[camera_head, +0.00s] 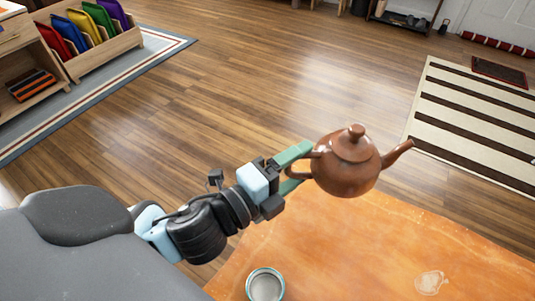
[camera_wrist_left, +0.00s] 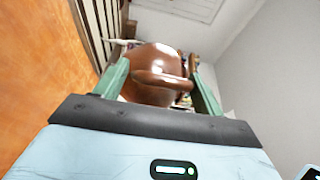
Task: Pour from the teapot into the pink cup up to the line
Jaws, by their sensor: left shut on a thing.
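A brown teapot (camera_head: 345,175) with its lid on is held up over the far edge of the orange tabletop (camera_head: 340,250). It looks about upright, its spout pointing right. My left gripper (camera_head: 306,163) is shut on the teapot's handle, on the pot's left side. In the left wrist view the teapot (camera_wrist_left: 155,60) shows handle first between the green fingers of my left gripper (camera_wrist_left: 160,80). A round cup (camera_head: 265,285) with a teal rim and a greyish inside stands at the table's near edge, cut by the frame; I see no pink on it. My right gripper is out of view.
A pale, clear-looking patch or small object (camera_head: 431,282) lies on the table at the right. The tabletop between it and the cup is clear. A striped rug (camera_head: 470,120) and a wooden shelf unit (camera_head: 100,50) are on the floor beyond.

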